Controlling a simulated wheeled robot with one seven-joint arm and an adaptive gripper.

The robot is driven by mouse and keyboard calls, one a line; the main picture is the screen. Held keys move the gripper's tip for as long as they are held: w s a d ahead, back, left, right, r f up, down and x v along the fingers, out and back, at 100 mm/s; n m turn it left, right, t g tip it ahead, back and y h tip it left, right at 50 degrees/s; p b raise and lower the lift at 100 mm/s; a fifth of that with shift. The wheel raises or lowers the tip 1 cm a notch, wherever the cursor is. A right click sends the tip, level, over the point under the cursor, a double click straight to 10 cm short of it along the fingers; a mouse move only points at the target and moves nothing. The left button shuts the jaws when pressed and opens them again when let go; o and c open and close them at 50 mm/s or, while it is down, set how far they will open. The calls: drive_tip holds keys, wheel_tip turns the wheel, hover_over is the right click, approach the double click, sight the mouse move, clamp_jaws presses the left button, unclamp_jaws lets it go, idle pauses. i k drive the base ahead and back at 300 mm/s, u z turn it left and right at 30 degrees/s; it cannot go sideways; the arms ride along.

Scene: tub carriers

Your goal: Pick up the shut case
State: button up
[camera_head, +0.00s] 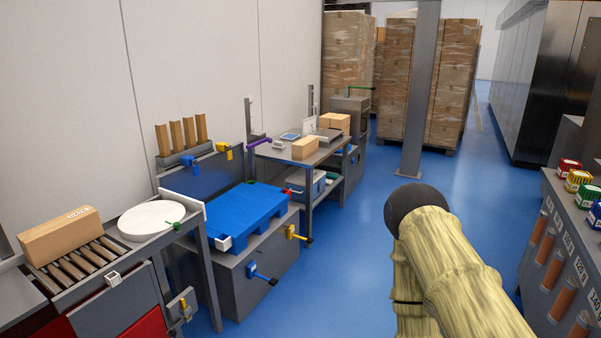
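I cannot clearly make out a shut case. A small blue box (318,187) with a pale top sits on the lower shelf of the grey table at the middle; it is too small to tell whether it is the case or whether it is shut. My arm, in a cream cover with a dark rounded end, shows at the lower right, apart from the benches. My gripper is not in view.
A cardboard box (62,238) lies on a roller bench at left, beside a white round disc (150,220). A blue pallet-like top (238,214) covers a grey cabinet. A grey post (421,90) stands before stacked cartons (455,85). Blue floor (370,215) between is clear.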

sight(303, 148)
drive_tip(key=z, duration=0.5)
drive_tip(key=i, duration=1.65)
drive_tip(key=z, duration=0.2)
drive_tip(key=i, duration=1.65)
drive_tip(key=u, duration=0.95)
drive_tip(key=i, duration=1.45)
drive_tip(key=u, duration=0.65)
